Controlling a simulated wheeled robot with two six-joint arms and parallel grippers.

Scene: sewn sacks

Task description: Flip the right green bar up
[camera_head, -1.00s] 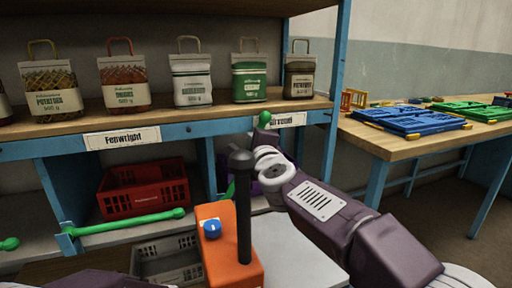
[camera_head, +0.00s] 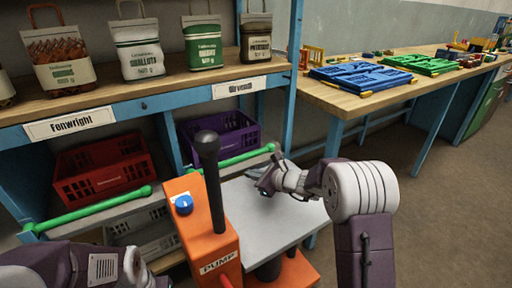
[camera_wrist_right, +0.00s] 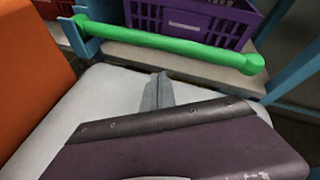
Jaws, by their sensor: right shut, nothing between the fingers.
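The right green bar (camera_head: 235,160) lies roughly level along the front of the lower shelf, its knobbed free end at the right. It also shows in the right wrist view (camera_wrist_right: 170,40), fixed to a blue bracket at its left end. My right gripper (camera_head: 263,186) is shut and empty, just below and in front of the bar's right half, apart from it. Its fingertips also show in the right wrist view (camera_wrist_right: 158,82), over the grey cart top and below the bar. My left arm enters at the lower left; its gripper fingers do not show.
A second green bar (camera_head: 95,209) lies across the left bay. A red crate (camera_head: 100,172) and a purple crate (camera_head: 225,137) stand behind the bars. The orange pump cart (camera_head: 205,235) with its black handle stands in front. A workbench (camera_head: 345,101) stands right.

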